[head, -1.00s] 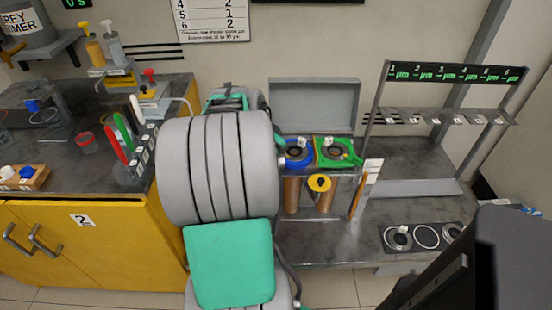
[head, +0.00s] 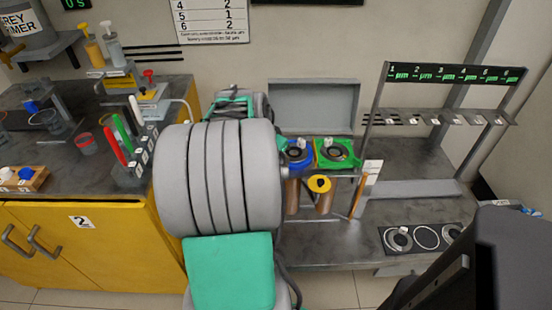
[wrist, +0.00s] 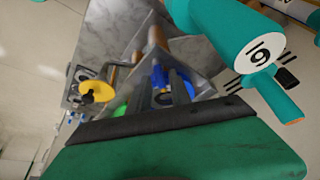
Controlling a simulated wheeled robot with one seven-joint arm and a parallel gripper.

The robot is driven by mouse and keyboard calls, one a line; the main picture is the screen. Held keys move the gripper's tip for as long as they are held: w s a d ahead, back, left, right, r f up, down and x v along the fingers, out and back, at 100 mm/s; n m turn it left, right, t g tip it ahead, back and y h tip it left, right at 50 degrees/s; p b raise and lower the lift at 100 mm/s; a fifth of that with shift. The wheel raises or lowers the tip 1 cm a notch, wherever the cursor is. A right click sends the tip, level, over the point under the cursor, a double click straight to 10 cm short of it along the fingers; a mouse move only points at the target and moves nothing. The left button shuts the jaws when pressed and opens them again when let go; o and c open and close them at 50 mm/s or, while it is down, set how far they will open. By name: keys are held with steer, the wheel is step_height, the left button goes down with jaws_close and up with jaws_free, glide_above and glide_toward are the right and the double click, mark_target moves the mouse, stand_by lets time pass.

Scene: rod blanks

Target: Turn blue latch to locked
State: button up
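The blue latch piece (head: 295,161) sits around a dark round fitting on the bench, left of a similar green piece (head: 345,161). Its lock position is too small to read. In the wrist view the blue piece (wrist: 158,84) is just beyond the dark finger strips of my gripper (wrist: 179,88), and partly behind them. I cannot tell whether they touch it. In the head view my grey arm hides most of the gripper. A bit of teal shows close to the left edge of the blue piece. The finger gap is unclear.
An open grey lid (head: 314,105) rises behind. A rack (head: 455,75) stands right. A teal cylinder with a number label (wrist: 235,45) fills the upper right of the wrist view.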

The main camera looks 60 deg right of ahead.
steer(key=shift+o, duration=0.5)
steer(key=shift+r, duration=0.1)
steer(key=p+v, duration=0.1)
steer(key=v, duration=0.6)
steer(key=shift+r, duration=0.25)
steer(key=shift+a, duration=0.15)
